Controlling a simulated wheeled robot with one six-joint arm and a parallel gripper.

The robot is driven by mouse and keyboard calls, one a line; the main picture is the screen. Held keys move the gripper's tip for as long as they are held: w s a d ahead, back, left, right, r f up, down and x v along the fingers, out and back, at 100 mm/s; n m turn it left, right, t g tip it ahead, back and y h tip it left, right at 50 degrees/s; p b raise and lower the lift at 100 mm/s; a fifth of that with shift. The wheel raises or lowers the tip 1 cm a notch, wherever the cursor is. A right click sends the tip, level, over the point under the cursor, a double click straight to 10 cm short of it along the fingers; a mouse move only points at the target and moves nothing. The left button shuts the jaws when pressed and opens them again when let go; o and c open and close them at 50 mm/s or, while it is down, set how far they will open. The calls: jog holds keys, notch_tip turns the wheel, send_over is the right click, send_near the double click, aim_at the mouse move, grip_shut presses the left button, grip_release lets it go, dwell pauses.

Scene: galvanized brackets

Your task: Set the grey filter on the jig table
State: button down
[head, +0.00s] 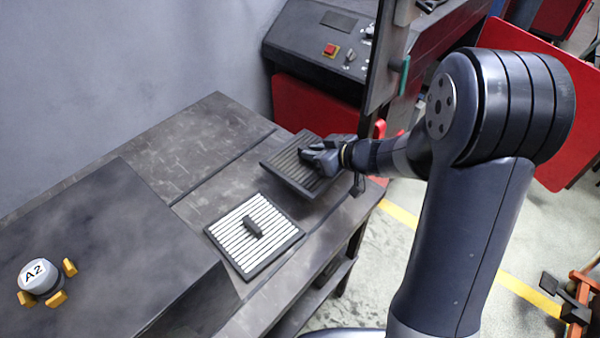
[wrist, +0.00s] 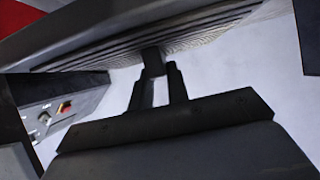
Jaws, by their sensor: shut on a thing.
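The grey filter (head: 287,172), a dark-framed panel with grey slats, is tilted at the far right end of the jig table (head: 150,150). My gripper (head: 308,157) is shut on the filter's handle. In the wrist view the two fingers (wrist: 160,80) close on the dark handle stub (wrist: 153,60) under the slatted face of the filter (wrist: 120,45). The filter appears raised off the tabletop; I cannot tell the exact gap. The gripper hides part of its right side in the head view.
A white-slatted filter (head: 255,232) with a dark handle lies on the table in front. A dark box (head: 110,240) at left carries a grey A2 knob (head: 38,272) with yellow lugs. A control panel (head: 325,45) stands behind. The table's back left is bare.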

aim_at(315, 171)
notch_tip(315, 171, down, 7)
jog(key=shift+r+b, duration=0.1)
jog(key=shift+b, duration=0.55)
jog(key=c, duration=1.4)
grip_release()
jog(key=shift+o, duration=0.2)
jog(key=shift+s+d+r, duration=0.1)
jog(key=shift+d, duration=0.05)
jog(key=p+v, duration=0.1)
jog(key=v, duration=1)
jog(key=shift+s+d, duration=0.15)
jog(key=shift+d, duration=0.05)
jog(key=shift+r, duration=0.1)
